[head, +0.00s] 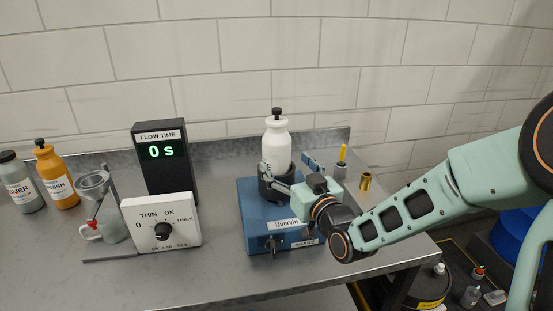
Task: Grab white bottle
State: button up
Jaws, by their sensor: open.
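The white bottle (276,142) has a black cap and stands upright in a dark round holder (268,190) on top of a blue shaker machine (256,228). My gripper (275,176) is at the bottle's lower part, at the holder's height, reaching in from the right. Its jaws are open. One finger shows at the left of the bottle; whether the fingers touch the bottle cannot be told. The gripper hides part of the holder and of the machine's top.
Left of the machine stand a white dial box (182,228), a black flow time display (165,170) reading 0 s, a funnel stand (93,188), an orange bottle (57,178) and a grey bottle (20,185). A brass cup (365,181) stands at the right. A tiled wall is behind.

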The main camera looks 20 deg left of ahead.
jog(key=shift+f+p+x, duration=0.2)
jog(key=shift+x, duration=0.9)
jog(key=shift+f+p+x, duration=0.15)
jog(key=shift+x, duration=1)
jog(key=shift+f+p+x, duration=0.2)
jog(key=shift+x, duration=0.9)
jog(key=shift+c, duration=0.4)
jog(key=c, duration=2)
jog(key=shift+w+r, duration=0.1)
jog(key=shift+r, duration=0.1)
grip_shut()
